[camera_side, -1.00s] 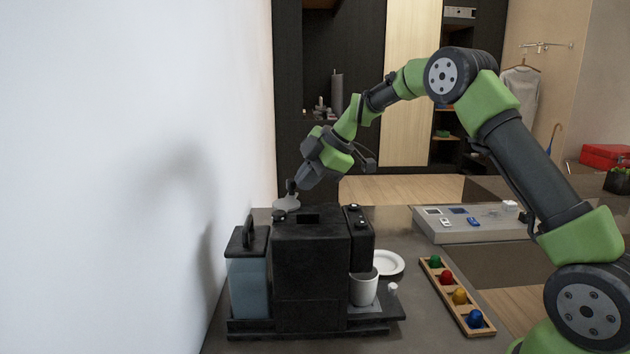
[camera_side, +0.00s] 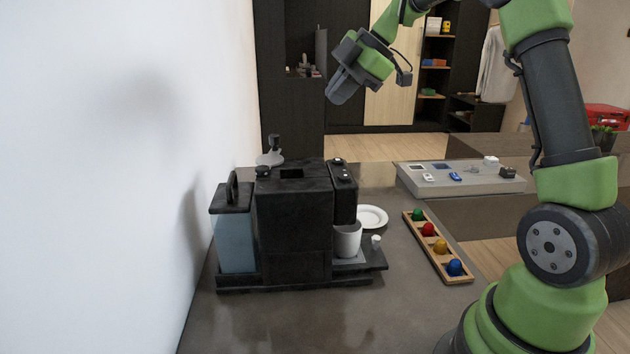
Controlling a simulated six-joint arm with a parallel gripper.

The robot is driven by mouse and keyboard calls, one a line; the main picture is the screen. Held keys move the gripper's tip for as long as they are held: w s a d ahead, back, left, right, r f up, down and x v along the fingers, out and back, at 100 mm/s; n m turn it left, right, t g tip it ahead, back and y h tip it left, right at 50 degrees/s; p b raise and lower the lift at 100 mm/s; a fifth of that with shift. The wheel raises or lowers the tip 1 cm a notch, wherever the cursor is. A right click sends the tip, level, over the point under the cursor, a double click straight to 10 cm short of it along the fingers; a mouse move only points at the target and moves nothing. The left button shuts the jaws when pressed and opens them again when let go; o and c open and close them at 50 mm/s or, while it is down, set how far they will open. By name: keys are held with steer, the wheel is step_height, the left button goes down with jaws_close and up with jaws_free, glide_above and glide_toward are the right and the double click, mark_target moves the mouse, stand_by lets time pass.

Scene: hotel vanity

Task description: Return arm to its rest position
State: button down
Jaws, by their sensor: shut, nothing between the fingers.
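My gripper (camera_side: 336,97) is raised in the air, above and behind the black coffee machine (camera_side: 292,222). It is shut and empty, with its fingers pointing down and to the left. It touches nothing. My green and dark grey arm rises from the right side of the view and bends over at the top, where part of it is cut off by the frame edge.
A white plate (camera_side: 372,217), a wooden tray (camera_side: 444,262) of coloured capsules and a grey panel (camera_side: 425,189) lie to the right. The air around my gripper is clear.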

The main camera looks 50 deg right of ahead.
steer(key=s+a+r+m+h, duration=0.1)
steer(key=s+a+r+m, duration=0.2)
steer(key=s+a+m, duration=1.05)
steer(key=s+a+f+m, duration=0.2)
steer(key=s+f+m, duration=0.2)
steer(key=s, duration=0.5)
steer(key=shift+a+m+t, duration=0.35)
steer(key=shift+m+t, duration=0.05)
steer(key=shift+m, duration=0.05)
